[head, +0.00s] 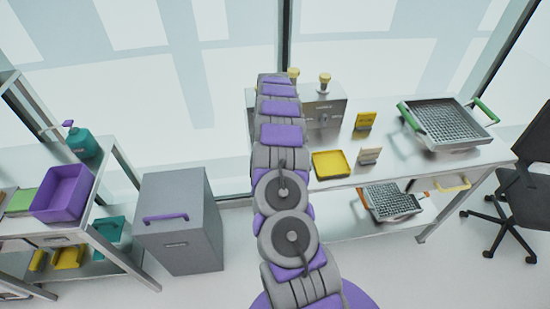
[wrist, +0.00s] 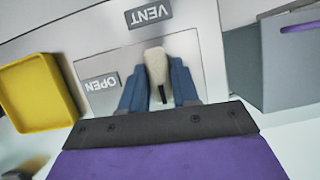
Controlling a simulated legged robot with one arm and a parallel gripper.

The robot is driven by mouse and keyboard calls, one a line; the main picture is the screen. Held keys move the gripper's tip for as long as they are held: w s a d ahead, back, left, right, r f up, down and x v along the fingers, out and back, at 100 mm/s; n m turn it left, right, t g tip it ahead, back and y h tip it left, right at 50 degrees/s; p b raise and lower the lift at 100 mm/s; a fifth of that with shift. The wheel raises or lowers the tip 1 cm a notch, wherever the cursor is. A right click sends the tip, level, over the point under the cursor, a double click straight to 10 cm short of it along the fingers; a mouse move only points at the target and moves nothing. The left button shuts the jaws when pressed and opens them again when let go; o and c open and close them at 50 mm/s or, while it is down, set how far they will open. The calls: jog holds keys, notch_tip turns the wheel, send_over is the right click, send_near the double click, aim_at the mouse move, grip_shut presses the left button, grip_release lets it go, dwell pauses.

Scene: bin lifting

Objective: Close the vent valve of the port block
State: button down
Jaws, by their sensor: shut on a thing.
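The port block (head: 326,111) is a grey box on the back bench, partly hidden behind my arm in the head view. In the wrist view its pale face (wrist: 195,20) carries a VENT label (wrist: 148,14) and an OPEN label (wrist: 100,82), both upside down. The vent valve's cream handle (wrist: 156,66) stands between the blue fingers of my gripper (wrist: 160,85). The fingers are shut on the handle, one on each side. My gripper is hidden behind my arm in the head view.
A yellow tray (head: 331,164) lies on the bench in front of the block, with small signs nearby. A mesh basket with green handles (head: 447,123) stands to the right. A grey bin (head: 178,222) and a shelf with a purple bin (head: 63,193) are at the left.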

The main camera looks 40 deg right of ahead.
jog(key=shift+n, duration=0.5)
jog(key=c, duration=0.9)
grip_release()
